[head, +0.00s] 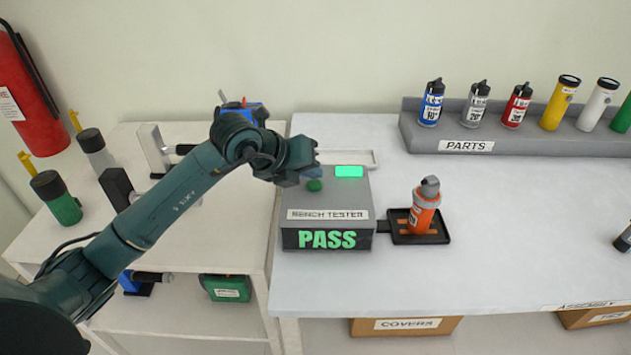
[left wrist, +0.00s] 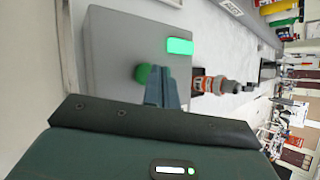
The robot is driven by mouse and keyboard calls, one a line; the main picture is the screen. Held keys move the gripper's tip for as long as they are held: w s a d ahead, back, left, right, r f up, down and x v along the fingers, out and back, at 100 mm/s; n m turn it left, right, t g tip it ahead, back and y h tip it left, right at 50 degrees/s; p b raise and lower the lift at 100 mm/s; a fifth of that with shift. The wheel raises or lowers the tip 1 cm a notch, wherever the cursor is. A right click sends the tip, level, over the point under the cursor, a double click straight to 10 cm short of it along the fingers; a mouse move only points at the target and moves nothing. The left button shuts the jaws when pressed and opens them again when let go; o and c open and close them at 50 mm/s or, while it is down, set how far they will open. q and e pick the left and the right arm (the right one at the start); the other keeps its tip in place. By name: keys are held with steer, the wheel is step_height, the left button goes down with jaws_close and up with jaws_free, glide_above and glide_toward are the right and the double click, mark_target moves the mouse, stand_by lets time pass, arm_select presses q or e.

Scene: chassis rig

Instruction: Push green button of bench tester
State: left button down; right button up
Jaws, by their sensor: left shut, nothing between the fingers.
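The bench tester (head: 325,205) is a grey box at the left end of the white bench, with a lit green "PASS" display (head: 327,239) on its front. Its round green button (head: 314,185) is on the top face, beside a lit green rectangle (head: 349,171). My left gripper (head: 312,168) is shut and empty, just above and behind the button. In the left wrist view the fingers (left wrist: 164,88) are together and partly cover the button (left wrist: 142,74); I cannot tell whether they touch it. My right gripper is not in view.
An orange bottle (head: 424,208) stands on a black tray (head: 440,238) right of the tester. A grey parts rack (head: 510,146) holds several bottles and cylinders at the back. Left is a lower shelf (head: 210,235) with tools.

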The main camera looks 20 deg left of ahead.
mark_target(311, 186)
arm_select(q)
steer(key=shift+f, duration=0.15)
steer(key=shift+f+b, duration=0.3)
steer(key=shift+b, duration=0.15)
steer(key=shift+f, duration=0.2)
stand_by(0.4)
steer(key=shift+r, duration=0.65)
steer(key=shift+r+p, duration=2.35)
steer(key=shift+r, duration=0.7)
steer(key=shift+f, duration=0.1)
